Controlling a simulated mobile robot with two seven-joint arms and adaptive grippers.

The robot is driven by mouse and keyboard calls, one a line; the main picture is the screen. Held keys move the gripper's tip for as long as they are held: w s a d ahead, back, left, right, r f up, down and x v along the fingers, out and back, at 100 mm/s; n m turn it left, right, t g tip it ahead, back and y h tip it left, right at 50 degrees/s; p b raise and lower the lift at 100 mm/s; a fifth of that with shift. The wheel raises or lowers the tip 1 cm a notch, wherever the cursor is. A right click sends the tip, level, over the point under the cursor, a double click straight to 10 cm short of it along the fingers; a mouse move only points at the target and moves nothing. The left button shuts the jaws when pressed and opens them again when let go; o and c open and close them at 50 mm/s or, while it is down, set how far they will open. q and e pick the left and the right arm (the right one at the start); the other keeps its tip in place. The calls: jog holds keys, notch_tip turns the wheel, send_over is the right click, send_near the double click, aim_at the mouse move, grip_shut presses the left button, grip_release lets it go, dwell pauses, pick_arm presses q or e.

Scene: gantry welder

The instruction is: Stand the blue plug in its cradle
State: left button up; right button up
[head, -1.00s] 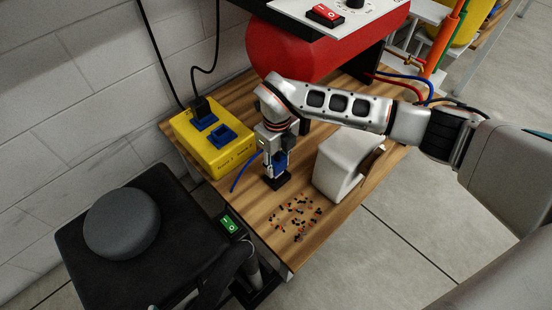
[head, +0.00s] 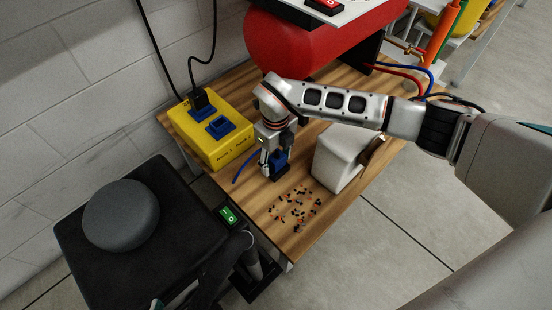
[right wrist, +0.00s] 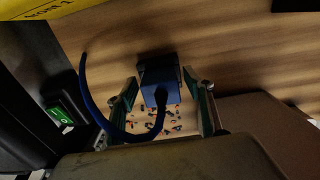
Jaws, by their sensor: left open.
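The blue plug (head: 279,160) stands on the wooden table below my right gripper (head: 272,170). In the right wrist view the plug (right wrist: 160,93) lies between the two fingers of my right gripper (right wrist: 163,105), with a gap on each side. Its blue cable (right wrist: 92,100) loops out to the left. A dark block (right wrist: 157,64) shows at the plug's far end; I cannot tell whether it is the cradle or how the plug sits in it. Only a small tip of my left gripper (head: 157,303) shows at the bottom edge, away from the plug.
A yellow box (head: 225,152) with blue sockets stands left of the plug. A white curved block (head: 337,160) stands close on the right. Small loose bits (head: 298,207) lie in front. A red tank (head: 300,45) is behind; a black stool (head: 85,245) is at left.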

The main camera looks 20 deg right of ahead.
notch_tip(320, 180, up, 12)
jog(key=shift+w, duration=0.1)
dwell(0.5)
jog(key=shift+r, duration=0.1)
